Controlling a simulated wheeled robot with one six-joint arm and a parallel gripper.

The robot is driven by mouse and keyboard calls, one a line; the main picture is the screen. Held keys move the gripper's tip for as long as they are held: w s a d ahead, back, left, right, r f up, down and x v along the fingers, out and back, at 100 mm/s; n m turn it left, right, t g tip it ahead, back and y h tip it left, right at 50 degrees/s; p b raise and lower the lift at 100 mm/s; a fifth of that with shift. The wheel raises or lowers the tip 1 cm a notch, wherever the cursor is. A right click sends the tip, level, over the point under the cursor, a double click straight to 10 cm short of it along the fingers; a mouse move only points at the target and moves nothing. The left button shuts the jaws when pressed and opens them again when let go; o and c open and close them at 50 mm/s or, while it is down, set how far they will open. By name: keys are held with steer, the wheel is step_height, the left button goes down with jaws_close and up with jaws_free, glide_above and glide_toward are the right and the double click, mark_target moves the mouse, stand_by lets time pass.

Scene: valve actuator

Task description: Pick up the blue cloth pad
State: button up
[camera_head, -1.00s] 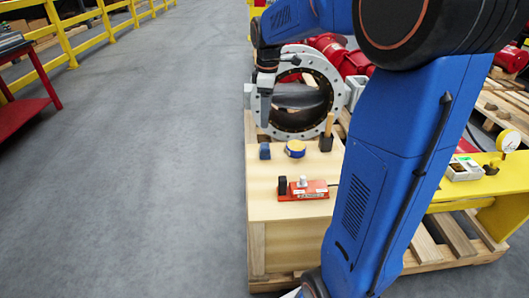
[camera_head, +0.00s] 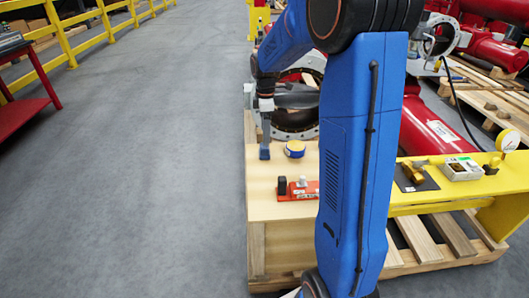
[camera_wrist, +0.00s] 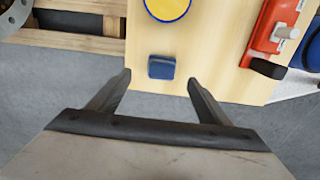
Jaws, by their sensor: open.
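The blue cloth pad (camera_wrist: 161,67) is a small dark-blue block near the edge of the light wooden bench top. In the wrist view it lies ahead of the fingertips, roughly midway between them. My gripper (camera_wrist: 160,80) is open, with nothing between its fingers. In the head view my gripper (camera_head: 265,130) points straight down, just above the pad (camera_head: 264,154). The fingertips look very close to the pad; I cannot tell whether they touch it.
A round yellow-and-blue tin (camera_head: 295,149) stands right of the pad. A red device (camera_head: 298,190) with a black knob sits nearer the front. A large flanged valve ring (camera_head: 297,128) is behind. Open grey floor (camera_head: 150,170) lies to the left.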

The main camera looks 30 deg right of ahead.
mark_target(264, 147)
steer(key=shift+s+a+f, duration=0.1)
steer(key=shift+a+f, duration=0.05)
steer(key=shift+f, duration=1.9)
steer(key=shift+a+f, duration=0.1)
steer(key=shift+f, duration=1.9)
steer(key=c, duration=1.1)
